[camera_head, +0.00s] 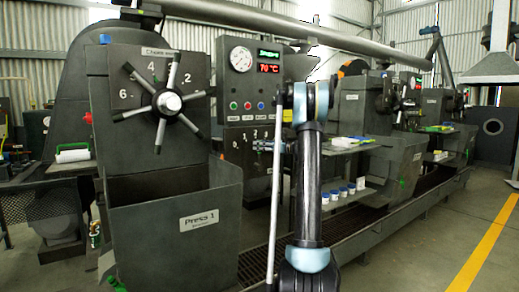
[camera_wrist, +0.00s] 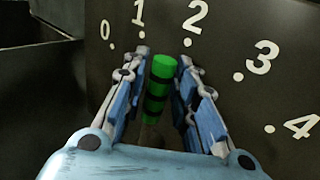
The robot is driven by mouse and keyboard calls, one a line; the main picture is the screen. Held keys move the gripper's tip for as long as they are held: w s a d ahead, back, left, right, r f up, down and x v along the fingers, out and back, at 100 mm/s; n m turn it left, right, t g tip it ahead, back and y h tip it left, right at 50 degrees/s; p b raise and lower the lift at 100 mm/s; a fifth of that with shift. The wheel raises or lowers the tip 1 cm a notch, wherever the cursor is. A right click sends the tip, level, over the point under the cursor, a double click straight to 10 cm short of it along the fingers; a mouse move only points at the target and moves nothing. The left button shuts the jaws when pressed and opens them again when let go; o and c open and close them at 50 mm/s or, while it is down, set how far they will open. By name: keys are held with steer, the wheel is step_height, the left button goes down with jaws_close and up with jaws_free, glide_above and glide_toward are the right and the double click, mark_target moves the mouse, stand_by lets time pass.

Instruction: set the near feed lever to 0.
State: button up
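The near feed lever shows in the wrist view as a green handle (camera_wrist: 161,72) with dark bands. It stands between my gripper's two fingers (camera_wrist: 164,62), with a visible gap on either side. My gripper is open around the handle and not closed on it. The dark scale plate (camera_wrist: 222,62) behind carries the numbers 0 to 4, each with a dot. The handle's tip appears between the 1 and 2 marks. In the head view, the scale (camera_head: 250,134) is partly hidden by my arm, and I cannot make out the handle clearly there.
The press has a choke wheel (camera_head: 168,102) with several spokes at the left and a hopper box labelled Press 1 (camera_head: 180,230) below. A gauge and display panel (camera_head: 250,75) sits above the scale. More presses (camera_head: 375,110) stand to the right. The floor at right is clear.

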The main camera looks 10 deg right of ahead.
jaws_close()
steer(key=shift+a, duration=0.2)
steer(key=shift+s+a+n+h, duration=0.4)
steer(key=shift+s+a+n, duration=0.05)
steer(key=shift+a+n, duration=0.25)
steer(key=a+n+h, duration=0.1)
steer(key=s+a+f+n, duration=0.1)
steer(key=a, duration=0.1)
steer(key=s+a+n+h, duration=0.1)
steer(key=shift+s+a+f+g+h, duration=0.1)
steer(key=shift+a+f+g+h, duration=0.1)
steer(key=shift+f+g+h, duration=0.15)
steer(key=shift+s+a+f+n+h, duration=0.25)
steer(key=shift+a+f+n+h, duration=0.15)
steer(key=shift+a+f+n, duration=0.1)
steer(key=shift+s+a+f+n+h, duration=0.2)
steer(key=shift+a+f+n+h, duration=0.2)
steer(key=shift+a+f, duration=0.1)
jaws_free()
